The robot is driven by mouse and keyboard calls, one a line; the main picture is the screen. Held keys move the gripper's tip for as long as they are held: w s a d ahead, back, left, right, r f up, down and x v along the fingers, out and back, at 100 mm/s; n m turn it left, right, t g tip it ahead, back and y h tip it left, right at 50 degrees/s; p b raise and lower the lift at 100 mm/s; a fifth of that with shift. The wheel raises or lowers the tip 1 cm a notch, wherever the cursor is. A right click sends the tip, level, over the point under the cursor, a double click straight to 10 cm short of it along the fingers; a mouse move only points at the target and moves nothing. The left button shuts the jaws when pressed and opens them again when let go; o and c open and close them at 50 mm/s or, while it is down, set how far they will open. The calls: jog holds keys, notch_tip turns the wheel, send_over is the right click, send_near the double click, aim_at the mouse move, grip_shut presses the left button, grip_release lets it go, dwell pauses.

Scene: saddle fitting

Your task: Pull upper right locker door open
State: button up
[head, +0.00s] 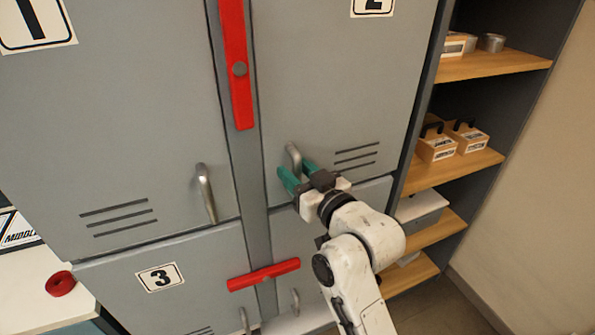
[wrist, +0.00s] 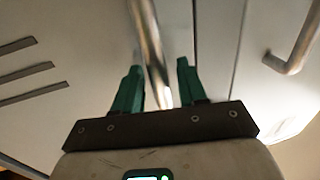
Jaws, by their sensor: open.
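The upper right locker door (head: 330,80) is a grey panel with number 2 at its top and vent slots; it looks closed. Its metal bar handle (head: 293,155) is near its lower left corner. My gripper (head: 297,169) is at this handle, with its green fingers open on either side of it. In the wrist view the handle (wrist: 147,45) runs between the two fingertips (wrist: 158,67). I see a gap beside the handle on each side, more on the right. The lower end of the handle is partly hidden by my gripper in the head view.
Door 1 (head: 120,100) with its handle (head: 206,192) is at left; that handle also shows in the wrist view (wrist: 296,42). A vertical red bar (head: 235,60) is on the centre post, a second red bar (head: 264,274) lower. Open wooden shelves (head: 490,64) stand right.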

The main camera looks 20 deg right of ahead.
jog(key=shift+c, duration=0.2)
grip_shut()
jog(key=shift+s, duration=0.1)
dwell(0.4)
